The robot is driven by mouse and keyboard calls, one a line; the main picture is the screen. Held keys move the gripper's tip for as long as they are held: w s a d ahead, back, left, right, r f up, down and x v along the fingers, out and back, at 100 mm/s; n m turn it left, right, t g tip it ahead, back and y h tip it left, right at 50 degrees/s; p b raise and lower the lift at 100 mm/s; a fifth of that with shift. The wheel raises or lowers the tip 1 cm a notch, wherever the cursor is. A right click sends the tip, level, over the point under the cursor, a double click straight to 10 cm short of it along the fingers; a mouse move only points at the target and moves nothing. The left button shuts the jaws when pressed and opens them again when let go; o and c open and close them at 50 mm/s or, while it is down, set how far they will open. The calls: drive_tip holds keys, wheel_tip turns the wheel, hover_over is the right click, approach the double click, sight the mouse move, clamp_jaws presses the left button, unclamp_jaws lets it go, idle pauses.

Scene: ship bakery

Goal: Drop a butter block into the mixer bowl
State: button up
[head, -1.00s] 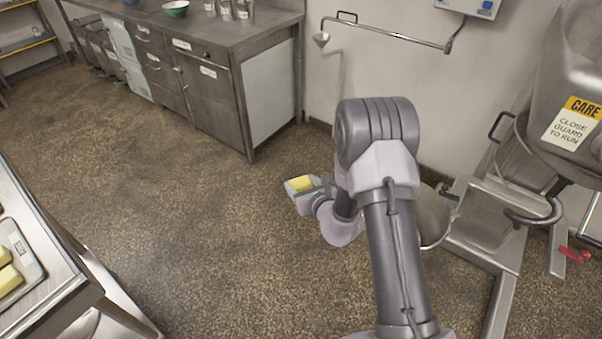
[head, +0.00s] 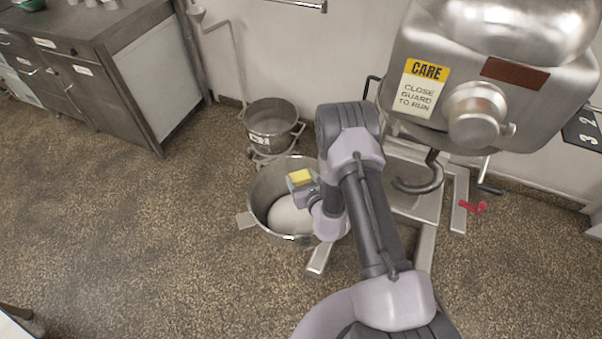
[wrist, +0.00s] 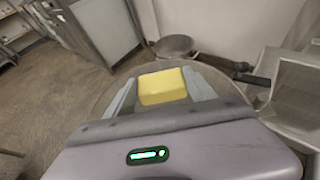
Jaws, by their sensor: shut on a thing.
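A yellow butter block (head: 300,176) is held in my gripper (head: 299,180). In the wrist view the butter block (wrist: 163,87) sits between the two grey fingers of my gripper (wrist: 164,88), which is shut on it. A large steel mixer bowl (head: 256,199) stands low on the floor, with a pale rounded mass in it. My gripper and the butter appear over this bowl in the head view; their height above it is hard to tell. My arm covers the bowl's right side. In the wrist view part of the bowl's rim shows behind the fingers.
The mixer head (head: 540,75) with its dough hook (head: 418,183) is at the right, above its stand. A smaller steel bowl (head: 270,122) is behind the large one. A steel cabinet (head: 125,75) stands at the left. The floor (head: 130,235) at lower left is clear.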

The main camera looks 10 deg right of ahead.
drive_tip(key=f+b, duration=0.1)
drive_tip(key=f, duration=0.1)
drive_tip(key=f+b, duration=0.1)
drive_tip(key=f, duration=0.1)
drive_tip(key=f+b, duration=0.2)
drive_tip(key=shift+a, duration=0.25)
drive_tip(key=o, duration=1.5)
drive_tip(key=shift+r, duration=0.15)
drive_tip(key=shift+d, duration=0.1)
